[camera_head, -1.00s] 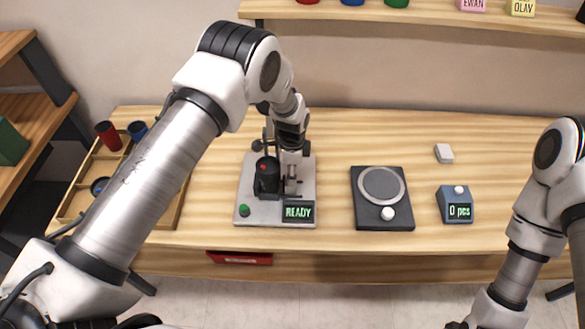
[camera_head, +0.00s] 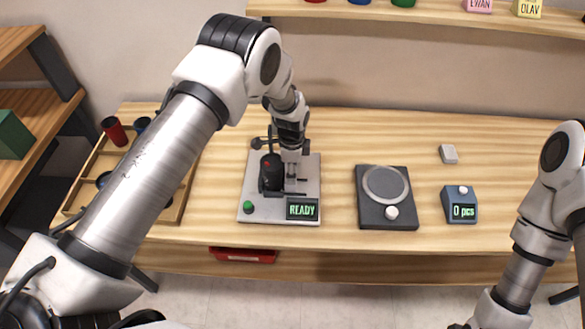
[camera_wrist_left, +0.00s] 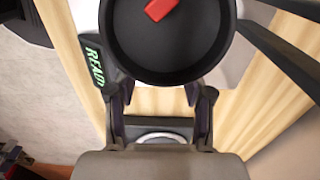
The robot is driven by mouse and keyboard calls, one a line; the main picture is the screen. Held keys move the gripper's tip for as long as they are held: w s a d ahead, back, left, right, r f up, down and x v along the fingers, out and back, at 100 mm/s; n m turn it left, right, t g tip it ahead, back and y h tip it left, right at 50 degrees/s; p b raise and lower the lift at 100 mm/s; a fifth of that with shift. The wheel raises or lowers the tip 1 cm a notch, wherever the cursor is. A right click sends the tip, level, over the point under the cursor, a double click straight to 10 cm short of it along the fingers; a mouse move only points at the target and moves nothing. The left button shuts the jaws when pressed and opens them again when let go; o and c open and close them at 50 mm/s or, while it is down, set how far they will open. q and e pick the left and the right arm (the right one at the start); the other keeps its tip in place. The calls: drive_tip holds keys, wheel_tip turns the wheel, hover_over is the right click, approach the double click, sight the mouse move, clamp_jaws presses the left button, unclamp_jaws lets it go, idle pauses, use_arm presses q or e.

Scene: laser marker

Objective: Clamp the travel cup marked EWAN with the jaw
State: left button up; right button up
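A black travel cup (camera_head: 270,172) with a red tab on its lid stands upright on the pale base of the laser marker (camera_head: 262,212). No name on the cup can be read. The green display (camera_head: 302,210) says READY. In the left wrist view the cup's round black lid (camera_wrist_left: 168,45) fills the top. My left gripper (camera_wrist_left: 158,95) has its fingers apart, just short of the cup, with bare wood showing between them. The jaw (camera_head: 296,188) is close to the cup's right side, partly hidden by my gripper. My right gripper (camera_head: 458,326) is barely in frame at the bottom edge.
A dark scale (camera_head: 370,215) with a round plate stands right of the marker, then a counter (camera_head: 463,212) reading 0 pcs and a small white block (camera_head: 449,154). A wooden tray (camera_head: 172,213) with cups is at left. A pink EWAN card (camera_head: 479,5) is on the shelf.

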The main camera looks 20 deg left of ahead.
use_arm(q)
drive_tip(key=shift+w, duration=0.15)
wheel_tip(320, 180, up, 12)
idle(0.4)
idle(0.3)
